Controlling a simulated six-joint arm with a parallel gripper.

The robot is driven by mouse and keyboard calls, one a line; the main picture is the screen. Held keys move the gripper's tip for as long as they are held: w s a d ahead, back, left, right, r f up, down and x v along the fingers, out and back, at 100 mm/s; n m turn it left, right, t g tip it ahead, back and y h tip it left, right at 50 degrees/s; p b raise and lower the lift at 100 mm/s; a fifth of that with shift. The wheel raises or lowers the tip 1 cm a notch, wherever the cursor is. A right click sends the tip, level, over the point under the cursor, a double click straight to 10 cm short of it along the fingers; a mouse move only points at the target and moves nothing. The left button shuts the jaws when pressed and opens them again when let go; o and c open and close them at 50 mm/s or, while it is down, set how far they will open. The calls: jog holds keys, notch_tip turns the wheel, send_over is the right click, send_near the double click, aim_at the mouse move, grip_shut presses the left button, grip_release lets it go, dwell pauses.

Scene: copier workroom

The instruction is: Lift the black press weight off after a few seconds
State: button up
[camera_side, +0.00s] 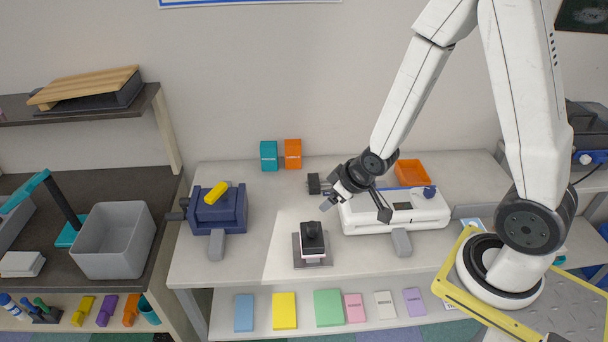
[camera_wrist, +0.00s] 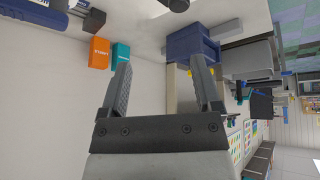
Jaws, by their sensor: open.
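The black press weight (camera_side: 312,238) stands upright on a small white and pinkish stack on a dark grey base plate (camera_side: 298,253), near the front middle of the bench. My gripper (camera_side: 355,208) is above and to the right of the weight, in front of the white machine's left end, and apart from the weight. Its fingers are spread and empty in the wrist view (camera_wrist: 160,70). A dark piece at the top edge of the wrist view (camera_wrist: 175,4) may be the weight, but it is cut off.
A white machine (camera_side: 420,212) with an orange tray (camera_side: 411,173) stands to the right. A blue device (camera_side: 230,213) with a yellow piece (camera_side: 216,193) stands left. Teal (camera_side: 269,156) and orange (camera_side: 293,154) boxes stand by the wall. Bench left of the weight is clear.

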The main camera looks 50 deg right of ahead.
aim_at(306, 231)
notch_tip(306, 231, down, 9)
jog(key=s+t+y, duration=0.1)
jog(key=t+y, duration=0.1)
jog(key=t, duration=0.5)
jog(key=shift+a+n+t+y, duration=0.3)
jog(key=shift+a+n, duration=0.1)
jog(key=shift+r, duration=0.1)
jog(key=shift+a+x, duration=0.15)
jog(key=shift+x, duration=1.75)
jog(key=shift+a+x, duration=0.2)
jog(key=shift+x, duration=1.7)
jog(key=shift+s, duration=0.1)
grip_shut()
